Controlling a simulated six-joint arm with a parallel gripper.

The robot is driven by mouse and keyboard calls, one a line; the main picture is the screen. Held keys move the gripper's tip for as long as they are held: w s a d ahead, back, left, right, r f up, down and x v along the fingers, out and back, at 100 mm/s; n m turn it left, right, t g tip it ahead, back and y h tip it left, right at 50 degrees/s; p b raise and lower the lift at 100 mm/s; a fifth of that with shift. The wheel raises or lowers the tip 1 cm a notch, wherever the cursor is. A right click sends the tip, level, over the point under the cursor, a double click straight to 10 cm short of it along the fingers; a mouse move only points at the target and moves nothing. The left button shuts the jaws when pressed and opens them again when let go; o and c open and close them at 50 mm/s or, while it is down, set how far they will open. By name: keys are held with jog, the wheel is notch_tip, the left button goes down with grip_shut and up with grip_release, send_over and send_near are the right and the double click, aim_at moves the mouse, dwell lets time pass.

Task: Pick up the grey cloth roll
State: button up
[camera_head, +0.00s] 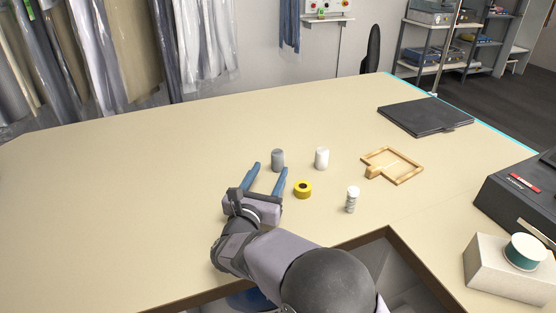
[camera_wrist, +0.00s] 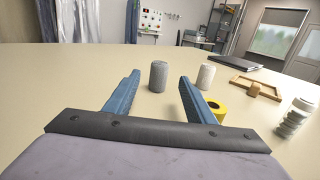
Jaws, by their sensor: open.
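The grey cloth roll (camera_head: 277,160) stands upright on the beige table, near the middle. It also shows in the wrist view (camera_wrist: 158,76), beyond my fingertips and between their lines. My gripper (camera_head: 269,169) is open and empty, low over the table, with its two blue fingers pointing toward the roll. In the wrist view the gripper (camera_wrist: 158,82) has a wide gap between its fingers. The roll appears just ahead of the fingertips; I cannot tell the exact distance.
A white roll (camera_head: 321,158) stands right of the grey one. A yellow tape roll (camera_head: 303,189) lies close beside my right finger. A whitish stacked cylinder (camera_head: 351,199), a wooden tray (camera_head: 409,178) and a black slab (camera_head: 424,117) are farther right. The table's left side is clear.

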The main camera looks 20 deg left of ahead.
aim_at(276, 159)
jog(key=shift+w, duration=0.1)
jog(key=shift+w+a+p, duration=0.2)
jog(key=shift+w+p, duration=0.15)
jog(key=shift+w, duration=1.2)
jog(key=shift+w+a+p, duration=0.15)
jog(key=shift+w+p, duration=0.2)
jog(key=shift+w, duration=1.15)
jog(key=c, duration=1.1)
